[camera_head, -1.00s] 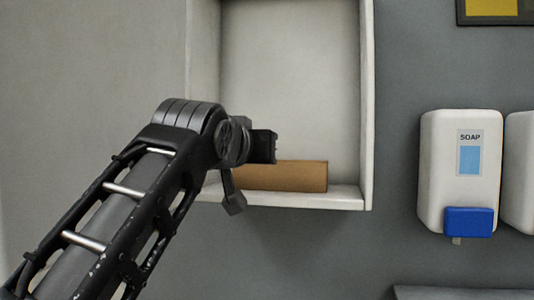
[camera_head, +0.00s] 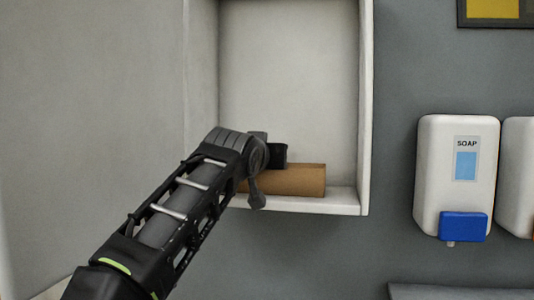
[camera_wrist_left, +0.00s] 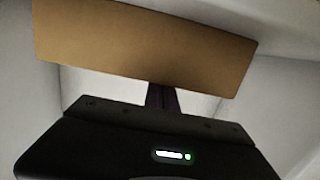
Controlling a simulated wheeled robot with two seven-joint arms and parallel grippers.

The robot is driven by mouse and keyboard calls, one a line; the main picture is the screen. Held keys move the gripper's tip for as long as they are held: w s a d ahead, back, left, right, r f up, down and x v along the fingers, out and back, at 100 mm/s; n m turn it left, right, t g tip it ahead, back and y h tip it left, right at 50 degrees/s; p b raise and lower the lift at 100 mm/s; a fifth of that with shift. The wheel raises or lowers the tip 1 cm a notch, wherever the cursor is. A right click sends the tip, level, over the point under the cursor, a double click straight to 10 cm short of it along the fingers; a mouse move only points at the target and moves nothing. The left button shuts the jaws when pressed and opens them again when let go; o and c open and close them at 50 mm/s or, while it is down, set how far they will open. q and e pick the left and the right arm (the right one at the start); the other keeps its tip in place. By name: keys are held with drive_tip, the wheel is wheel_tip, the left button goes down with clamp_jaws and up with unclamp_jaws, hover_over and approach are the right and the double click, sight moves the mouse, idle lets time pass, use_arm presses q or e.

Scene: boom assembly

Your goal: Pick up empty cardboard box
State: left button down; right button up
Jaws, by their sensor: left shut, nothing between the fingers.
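The cardboard box (camera_head: 300,181) is a plain brown, low block lying on the floor of a white wall niche. Its left end is hidden behind my left arm in the head view. My left gripper (camera_head: 279,155) is inside the niche, at the upper left part of the box. In the left wrist view the box (camera_wrist_left: 145,45) spans the upper part of the picture, slightly tilted. There the shut fingers (camera_wrist_left: 162,97) point towards the middle of its edge, with nothing held. I cannot tell whether they touch it. My right gripper is not in view.
The white niche (camera_head: 367,110) has side walls and a front lip close around the box. The space above the box is free. White soap dispensers (camera_head: 456,180) hang on the grey wall to the right, above a grey ledge (camera_head: 460,292).

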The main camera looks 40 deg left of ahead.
use_arm(q)
drive_tip(key=shift+f, duration=0.6)
drive_tip(key=shift+s+d+f+b, duration=0.1)
drive_tip(key=shift+f+b, duration=0.05)
drive_tip(key=shift+b, duration=0.15)
drive_tip(key=b+v, duration=0.1)
drive_tip(key=v, duration=0.1)
drive_tip(key=b+v, duration=0.1)
drive_tip(key=v, duration=0.1)
drive_tip(key=b+v, duration=0.1)
drive_tip(key=v, duration=0.1)
drive_tip(key=shift+f, duration=0.4)
drive_tip(key=shift+s+d, duration=0.1)
drive_tip(key=shift+s, duration=0.1)
drive_tip(key=shift+r, duration=0.1)
drive_tip(key=shift+r+p, duration=0.8)
drive_tip(key=shift+p, duration=0.1)
